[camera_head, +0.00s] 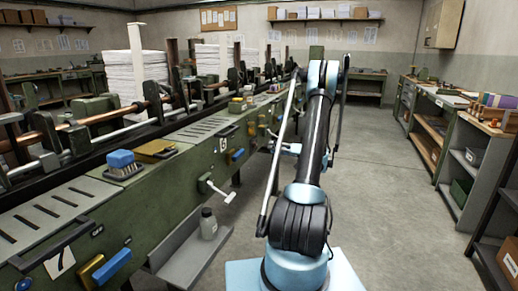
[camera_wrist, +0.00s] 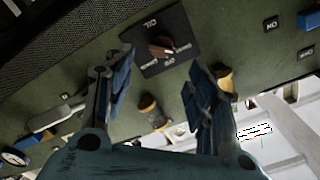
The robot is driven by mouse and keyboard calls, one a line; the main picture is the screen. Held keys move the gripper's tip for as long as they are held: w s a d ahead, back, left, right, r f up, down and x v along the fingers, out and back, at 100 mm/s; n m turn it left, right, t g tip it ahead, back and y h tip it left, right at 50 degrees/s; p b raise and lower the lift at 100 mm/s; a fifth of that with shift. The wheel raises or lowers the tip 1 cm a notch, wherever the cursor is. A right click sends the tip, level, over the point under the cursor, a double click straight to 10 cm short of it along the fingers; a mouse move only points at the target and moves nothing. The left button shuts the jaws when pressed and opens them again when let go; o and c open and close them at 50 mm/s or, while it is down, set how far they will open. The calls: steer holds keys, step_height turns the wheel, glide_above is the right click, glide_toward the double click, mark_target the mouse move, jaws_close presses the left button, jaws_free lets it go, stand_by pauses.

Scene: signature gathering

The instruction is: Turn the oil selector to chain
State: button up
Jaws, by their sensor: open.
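The oil selector is a reddish-brown knob (camera_wrist: 160,47) on a square black plate (camera_wrist: 178,22) marked OIL, on a green panel at the top of the wrist view. The plate appears turned over in this view. Small position labels sit around the knob, but I cannot tell which one it points to. My gripper (camera_wrist: 160,72) is open and empty, with its dark fingers apart on either side below the knob, not touching it.
Two yellow-and-dark cylindrical parts (camera_wrist: 152,110) (camera_wrist: 225,79) lie near the fingers. A grey lever handle (camera_wrist: 48,118) is at left, and a blue part (camera_wrist: 310,18) at right. In the head view a long green machine (camera_head: 150,200) runs along the left, with clear floor (camera_head: 400,220) at right.

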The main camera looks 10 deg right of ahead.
mark_target(256, 145)
steer(key=x, duration=0.9)
steer(key=c, duration=1.1)
